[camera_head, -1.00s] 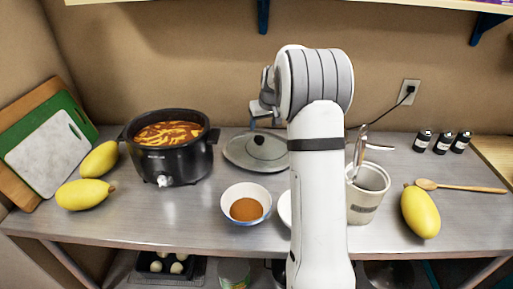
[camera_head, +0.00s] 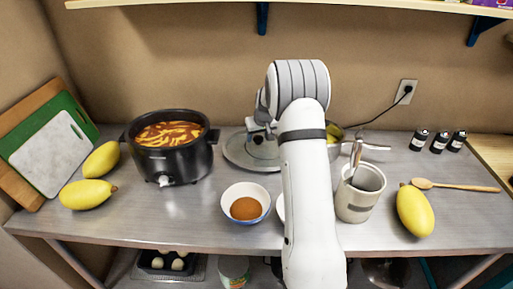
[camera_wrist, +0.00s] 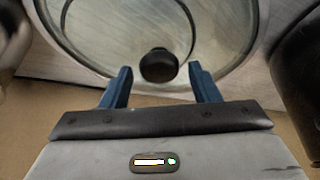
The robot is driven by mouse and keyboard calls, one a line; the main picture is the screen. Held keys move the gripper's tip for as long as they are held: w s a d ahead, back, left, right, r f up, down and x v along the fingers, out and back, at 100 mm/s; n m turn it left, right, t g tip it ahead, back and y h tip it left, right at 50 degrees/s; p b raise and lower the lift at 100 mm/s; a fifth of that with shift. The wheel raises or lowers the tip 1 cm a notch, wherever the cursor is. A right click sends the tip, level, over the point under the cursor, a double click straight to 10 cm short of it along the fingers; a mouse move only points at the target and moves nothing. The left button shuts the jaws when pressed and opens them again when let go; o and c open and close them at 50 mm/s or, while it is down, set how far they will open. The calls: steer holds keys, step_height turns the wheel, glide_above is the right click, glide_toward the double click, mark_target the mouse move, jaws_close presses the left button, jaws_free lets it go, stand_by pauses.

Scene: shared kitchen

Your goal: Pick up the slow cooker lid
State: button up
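In the head view my gripper (camera_head: 258,134) is over the lid, and my arm hides the lid's right part. The cooker is open and full of reddish stew.
A white bowl with brown contents (camera_head: 246,207) stands in front of the lid. A utensil crock (camera_head: 358,198) and a pan (camera_head: 340,148) are right of my arm. Yellow fruits (camera_head: 88,194) lie left of the cooker. The counter's front left is clear.

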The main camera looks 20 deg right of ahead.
jaws_close()
stand_by(0.4)
steer(key=shift+r, duration=0.1)
